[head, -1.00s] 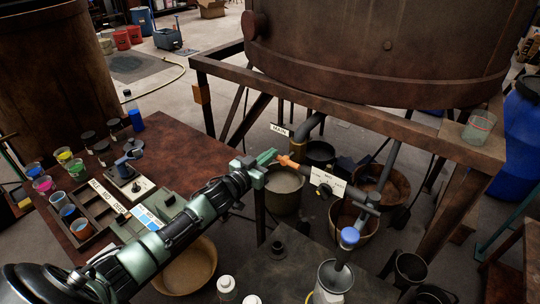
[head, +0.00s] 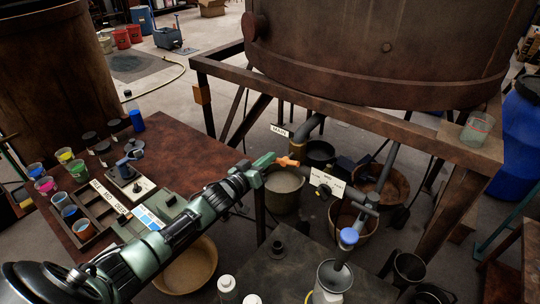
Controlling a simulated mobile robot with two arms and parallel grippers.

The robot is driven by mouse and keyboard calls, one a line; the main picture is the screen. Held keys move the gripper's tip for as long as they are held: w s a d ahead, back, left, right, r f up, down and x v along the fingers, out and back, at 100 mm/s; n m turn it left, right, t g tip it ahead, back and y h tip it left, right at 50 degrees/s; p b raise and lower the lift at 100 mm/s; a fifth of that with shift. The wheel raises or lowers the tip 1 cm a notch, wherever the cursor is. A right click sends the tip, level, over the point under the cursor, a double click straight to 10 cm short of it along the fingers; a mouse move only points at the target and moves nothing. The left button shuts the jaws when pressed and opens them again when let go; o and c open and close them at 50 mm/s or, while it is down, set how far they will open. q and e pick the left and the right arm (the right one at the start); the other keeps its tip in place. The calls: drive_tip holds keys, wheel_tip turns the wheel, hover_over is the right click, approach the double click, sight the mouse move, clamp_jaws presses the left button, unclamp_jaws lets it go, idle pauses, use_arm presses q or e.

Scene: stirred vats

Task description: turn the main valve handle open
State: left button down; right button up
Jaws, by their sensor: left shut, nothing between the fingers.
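The orange handle (head: 288,162) sits on the pipework under the big rusty vat, just below and right of the white MAIN label (head: 280,130). It points left, toward my gripper. My left gripper (head: 267,159) reaches in from the lower left, over the gap beyond the table's right edge. Its green fingers are shut with nothing between them. Their tips are close to the left end of the handle; I cannot tell whether they touch it. My right gripper is not in view.
The big vat (head: 390,50) stands on a rusty frame (head: 350,118) above the pipes. Buckets, including a grey one (head: 285,190), stand below. A brown table (head: 190,150) with paint cups is at left.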

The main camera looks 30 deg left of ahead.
use_arm(q)
drive_tip(key=shift+s+d+f+n+h+b, duration=0.1)
drive_tip(key=shift+d+f+n+b, duration=0.2)
drive_tip(key=shift+f+n+b, duration=1.3)
drive_tip(key=shift+d+n+h+b, duration=0.1)
drive_tip(key=shift+d+n+b, duration=0.35)
drive_tip(key=shift+n, duration=2.4)
drive_tip(key=shift+s+d+f+n+h+b, duration=0.15)
drive_tip(key=shift+f+n+b, duration=0.85)
drive_tip(key=shift+n, duration=1.25)
drive_tip(key=shift+w+r, duration=0.1)
drive_tip(key=shift+r, duration=0.2)
